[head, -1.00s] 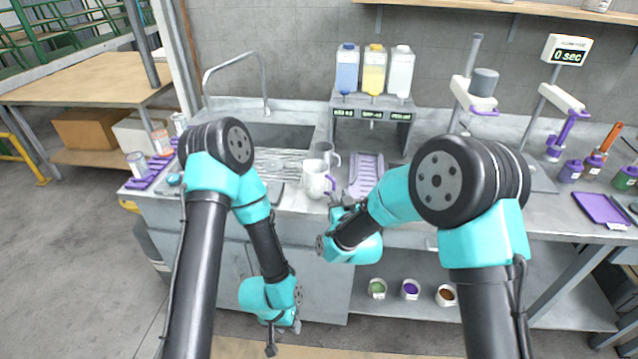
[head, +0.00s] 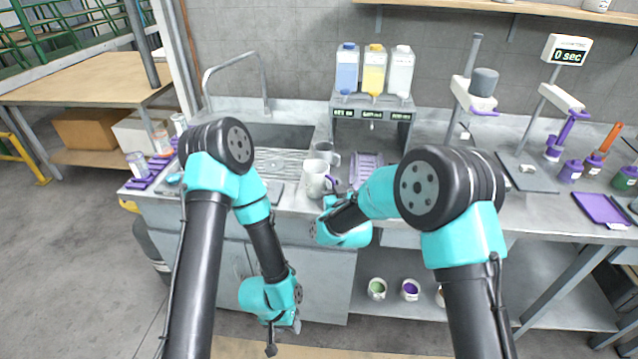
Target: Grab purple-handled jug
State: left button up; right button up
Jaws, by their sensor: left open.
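The white jug with a purple handle (head: 315,181) stands upright on the counter in front of the sink's drainboard, its handle on the right side. My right gripper (head: 331,201) is close to the jug's lower right, below the handle. The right wrist partly hides its fingers, so I cannot tell whether they are open or touch the jug. My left gripper (head: 283,336) hangs low in front of the cabinet, open and empty, well away from the jug.
A grey mug (head: 326,153) stands just behind the jug. A purple ribbed tray (head: 366,170) lies to its right. A dispenser stand (head: 373,112) with blue, yellow and clear bottles is behind. Several small pots, including a green one (head: 377,288), sit on the lower shelf.

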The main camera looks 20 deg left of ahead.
dwell(0.4)
grip_shut()
